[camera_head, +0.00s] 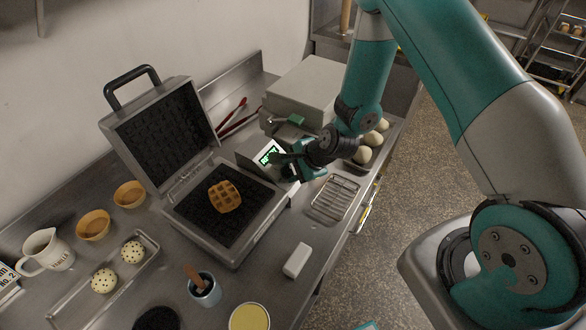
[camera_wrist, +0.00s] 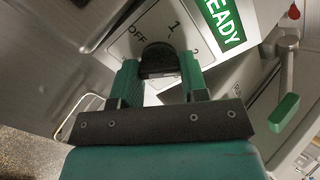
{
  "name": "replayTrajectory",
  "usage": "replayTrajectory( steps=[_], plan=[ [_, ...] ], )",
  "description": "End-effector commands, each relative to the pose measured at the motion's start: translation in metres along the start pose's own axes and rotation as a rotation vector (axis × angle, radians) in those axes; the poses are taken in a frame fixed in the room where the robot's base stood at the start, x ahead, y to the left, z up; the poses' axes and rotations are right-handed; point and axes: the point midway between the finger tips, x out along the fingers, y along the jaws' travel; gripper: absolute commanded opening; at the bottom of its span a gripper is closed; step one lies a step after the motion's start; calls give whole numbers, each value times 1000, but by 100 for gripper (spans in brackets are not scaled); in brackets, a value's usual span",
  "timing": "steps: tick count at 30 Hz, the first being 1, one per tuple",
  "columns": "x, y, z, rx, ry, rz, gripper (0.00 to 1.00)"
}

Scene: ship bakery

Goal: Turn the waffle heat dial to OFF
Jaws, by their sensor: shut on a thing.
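The waffle heat dial (camera_wrist: 158,60) is a dark round knob on a pale panel (camera_wrist: 120,42) marked OFF, 1 and 2, with a green READY sign (camera_wrist: 222,22). My gripper (camera_wrist: 158,78) is shut on the dial, one green finger on each side. The dial's pointer is not clear to me. In the head view, my gripper (camera_head: 293,165) is at the panel to the right of the open waffle iron (camera_head: 245,228) and hides the dial there. A waffle (camera_head: 224,196) lies on the lower plate.
A grey box-shaped machine (camera_head: 305,88) with a green-handled lever (camera_wrist: 284,112) stands close behind my gripper. Round pale items (camera_head: 363,154) and a wire rack (camera_head: 335,198) lie to its right. A white block (camera_head: 297,260) and a cup (camera_head: 205,291) stand nearer the front.

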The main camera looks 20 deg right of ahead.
Motion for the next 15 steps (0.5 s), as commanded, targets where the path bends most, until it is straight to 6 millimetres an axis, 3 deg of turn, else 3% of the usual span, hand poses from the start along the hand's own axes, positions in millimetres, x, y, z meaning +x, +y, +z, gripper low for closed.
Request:
replayTrajectory(
  steps=[15],
  plan=[
    [2,0,-1,-367,0,21,17]
  ],
)
